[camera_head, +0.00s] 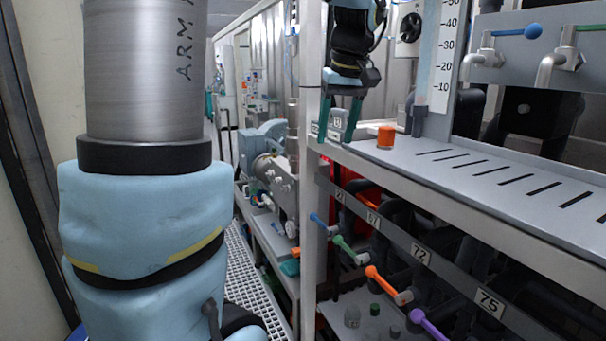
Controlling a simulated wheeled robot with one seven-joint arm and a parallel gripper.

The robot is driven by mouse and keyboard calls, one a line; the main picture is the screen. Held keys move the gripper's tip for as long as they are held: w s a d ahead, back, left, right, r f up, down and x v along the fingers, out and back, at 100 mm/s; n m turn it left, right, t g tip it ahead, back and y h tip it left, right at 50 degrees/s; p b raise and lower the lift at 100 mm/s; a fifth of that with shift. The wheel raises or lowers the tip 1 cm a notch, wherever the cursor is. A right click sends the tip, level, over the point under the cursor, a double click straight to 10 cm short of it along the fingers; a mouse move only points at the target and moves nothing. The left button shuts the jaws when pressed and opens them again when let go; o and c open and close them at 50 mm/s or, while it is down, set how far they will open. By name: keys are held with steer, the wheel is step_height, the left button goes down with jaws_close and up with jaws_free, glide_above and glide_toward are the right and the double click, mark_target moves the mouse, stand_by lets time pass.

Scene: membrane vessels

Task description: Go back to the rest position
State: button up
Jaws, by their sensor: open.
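My gripper (340,135) hangs in the upper middle of the view, in front of the left end of the grey shelf (465,178). My large blue and metal arm links fill the left side of the view.
Coloured valve handles stick out below the shelf, including an orange one (381,285) and a purple one (428,324). A white post (309,200) stands left of the shelf. A grated walkway (250,285) runs back on the left.

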steer(key=s+a+f+m, duration=0.1)
steer(key=s+a+f, duration=0.2)
steer(key=f, duration=0.4)
steer(key=s+a+f+m+g+h, duration=0.1)
steer(key=s+a+f, duration=0.3)
steer(key=a+f, duration=0.2)
steer(key=s+a+f+m, duration=0.1)
steer(key=s+a+f, duration=0.2)
steer(key=f, duration=0.4)
steer(key=shift+s+a+f+h, duration=0.3)
steer(key=shift+s+a+f, duration=0.1)
steer(key=shift+a, duration=0.3)
